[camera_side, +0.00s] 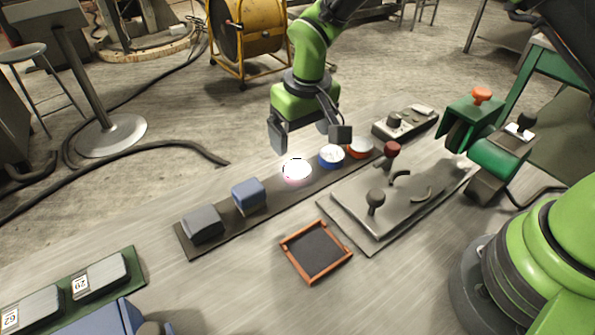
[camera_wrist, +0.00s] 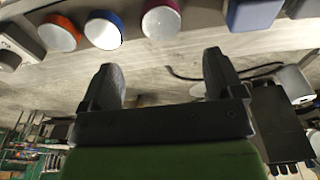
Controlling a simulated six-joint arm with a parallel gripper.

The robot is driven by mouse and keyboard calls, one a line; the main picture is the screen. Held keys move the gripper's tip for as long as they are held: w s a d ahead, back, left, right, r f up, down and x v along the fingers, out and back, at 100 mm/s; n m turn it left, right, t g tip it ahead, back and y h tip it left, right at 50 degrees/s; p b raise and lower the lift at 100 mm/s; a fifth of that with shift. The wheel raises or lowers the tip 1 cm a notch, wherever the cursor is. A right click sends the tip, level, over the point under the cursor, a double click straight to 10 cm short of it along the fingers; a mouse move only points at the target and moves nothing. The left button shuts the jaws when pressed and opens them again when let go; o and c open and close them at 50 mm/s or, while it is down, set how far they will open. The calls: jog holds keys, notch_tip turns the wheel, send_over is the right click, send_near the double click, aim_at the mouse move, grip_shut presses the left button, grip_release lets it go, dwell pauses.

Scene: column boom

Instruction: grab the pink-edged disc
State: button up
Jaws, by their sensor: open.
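The pink-edged disc (camera_side: 297,170), white on top, sits on a dark strip (camera_side: 274,203) on the table. It also shows at the top of the wrist view (camera_wrist: 161,21). My gripper (camera_side: 309,138) is open and empty, above and beyond the disc in the side view. In the wrist view its two fingers (camera_wrist: 162,72) point toward the row of discs, with the pink-edged disc ahead of the gap between them. The fingers look apart from the disc.
A blue-edged disc (camera_side: 331,156) and an orange-edged disc (camera_side: 360,149) stand to the right on the strip. A blue block (camera_side: 249,195) and a grey block (camera_side: 202,223) stand to the left. A lever plate (camera_side: 345,215) and a wood-rimmed tray (camera_side: 290,262) lie in front.

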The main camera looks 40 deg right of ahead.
aim_at(297, 169)
jog(key=f, duration=0.6)
jog(key=w+f, duration=0.1)
jog(key=f, duration=0.2)
jog(key=shift+a, duration=0.1)
jog(key=shift+r, duration=0.1)
jog(key=c, duration=1.3)
